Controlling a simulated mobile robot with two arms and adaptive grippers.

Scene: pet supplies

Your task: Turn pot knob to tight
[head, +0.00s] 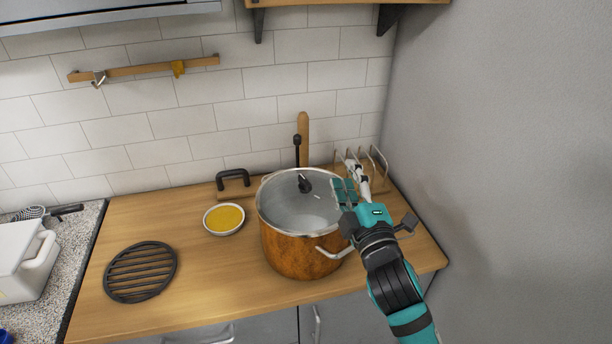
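A copper-brown pot (290,253) with a clear glass lid (285,210) stands on the wooden counter. The lid's small black knob (305,184) is at the back middle of the lid. My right gripper (345,190) is over the pot's right rim, to the right of the knob and apart from it. Its teal fingers point up and away in the picture, and their gap is too small to judge. Nothing is visibly held. Any tight marking on the knob is too small to read. My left gripper is not in view.
A wire rack (376,163) stands close behind my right gripper. A bowl of yellow contents (224,219) and a black round trivet (140,272) lie left of the pot. A black-handled item (233,178) is behind. A grey wall (500,150) bounds the right side.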

